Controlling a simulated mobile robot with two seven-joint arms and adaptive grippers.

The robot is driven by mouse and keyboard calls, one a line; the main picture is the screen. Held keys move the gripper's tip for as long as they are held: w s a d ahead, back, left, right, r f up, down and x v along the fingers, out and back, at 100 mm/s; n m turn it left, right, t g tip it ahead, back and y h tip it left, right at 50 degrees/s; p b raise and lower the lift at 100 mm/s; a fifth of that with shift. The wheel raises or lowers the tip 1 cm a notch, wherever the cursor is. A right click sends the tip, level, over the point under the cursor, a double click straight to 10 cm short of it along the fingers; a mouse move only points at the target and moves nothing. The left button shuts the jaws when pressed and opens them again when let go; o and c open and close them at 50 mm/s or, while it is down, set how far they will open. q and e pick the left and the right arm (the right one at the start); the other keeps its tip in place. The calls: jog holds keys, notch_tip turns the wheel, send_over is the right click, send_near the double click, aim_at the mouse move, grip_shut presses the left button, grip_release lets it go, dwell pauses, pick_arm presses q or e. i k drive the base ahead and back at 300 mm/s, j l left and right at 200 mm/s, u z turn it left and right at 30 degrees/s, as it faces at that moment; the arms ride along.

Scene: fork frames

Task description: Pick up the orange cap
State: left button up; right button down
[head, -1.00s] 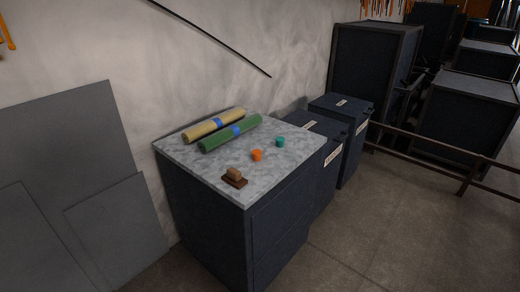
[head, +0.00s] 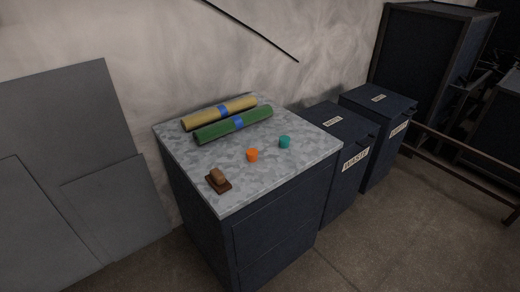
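The orange cap (head: 252,155) is a small, short cylinder on the grey mottled top of a dark cabinet (head: 282,168). It stands near the middle of the top, in front of the green roll. A teal cap (head: 285,142) of similar size stands to its right, a short gap away. Nothing covers the orange cap. Neither of my grippers is in the head view.
A brown brush-like block (head: 218,180) lies at the front left. Waste bins (head: 342,135) stand right of the cabinet. Grey panels (head: 70,150) lean at left.

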aim_at(252, 154)
jog(key=i+l+u, duration=0.1)
jog(key=l, duration=0.25)
jog(key=i+l, duration=0.2)
jog(key=l, duration=0.15)
jog(key=i+l+u, duration=0.15)
jog(key=l, duration=0.2)
